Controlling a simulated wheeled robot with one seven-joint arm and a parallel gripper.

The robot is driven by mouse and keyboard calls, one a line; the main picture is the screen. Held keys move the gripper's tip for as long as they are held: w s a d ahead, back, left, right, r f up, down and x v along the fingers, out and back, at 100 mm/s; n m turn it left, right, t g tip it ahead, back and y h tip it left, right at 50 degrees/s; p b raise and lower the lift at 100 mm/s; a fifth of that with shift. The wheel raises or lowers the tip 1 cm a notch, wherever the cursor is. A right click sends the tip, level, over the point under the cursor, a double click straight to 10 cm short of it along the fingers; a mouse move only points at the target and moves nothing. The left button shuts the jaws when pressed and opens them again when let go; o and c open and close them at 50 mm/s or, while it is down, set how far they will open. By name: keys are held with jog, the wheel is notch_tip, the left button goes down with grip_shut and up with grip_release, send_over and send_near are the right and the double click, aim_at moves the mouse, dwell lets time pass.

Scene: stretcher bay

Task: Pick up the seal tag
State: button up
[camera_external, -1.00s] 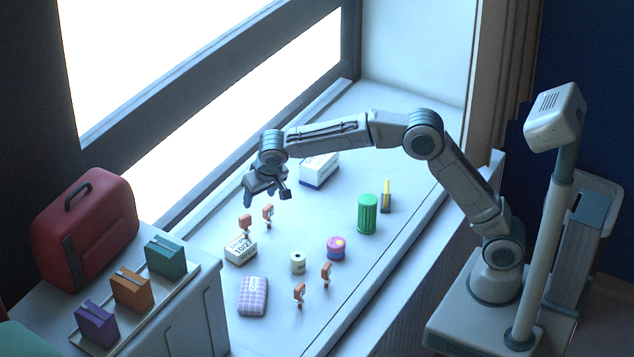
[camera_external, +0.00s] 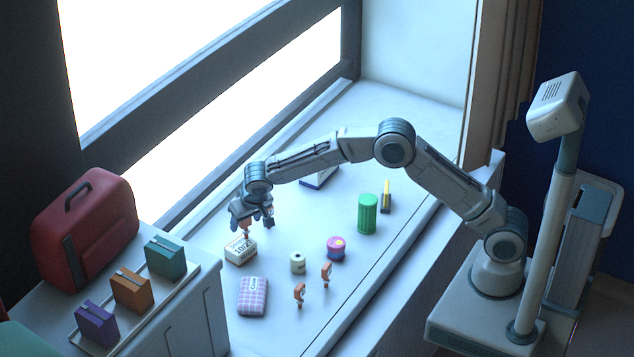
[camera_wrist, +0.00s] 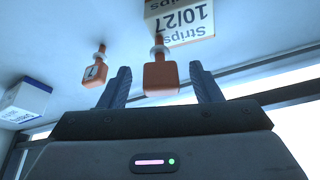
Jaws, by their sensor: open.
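Several orange seal tags stand on the white sill. In the wrist view one orange tag (camera_wrist: 161,78) is between the fingers of my gripper (camera_wrist: 160,72), which is open, with a gap on both sides. A second orange tag (camera_wrist: 95,72) with a dark mark stands to its left, outside the fingers. In the external view my gripper (camera_external: 253,220) is low over these two, and the nearer tag (camera_external: 244,231) shows only partly; the other is mostly hidden. Two more tags stand towards the front, one (camera_external: 326,274) to the right and one (camera_external: 299,294) to the left.
A Strips box (camera_external: 240,251) stands close to the gripped-side tag, also in the wrist view (camera_wrist: 183,20). A white roll (camera_external: 298,263), pink tub (camera_external: 336,248), plaid pouch (camera_external: 253,297), green can (camera_external: 367,214) and yellow-dark marker (camera_external: 386,197) stand around. A white-blue box (camera_external: 320,178) is behind my arm.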

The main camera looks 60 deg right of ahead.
aim_at(244, 225)
jog(key=shift+p+x, duration=0.35)
jog(key=shift+x, duration=1.25)
jog(key=c, duration=1.1)
jog(key=shift+r, duration=0.15)
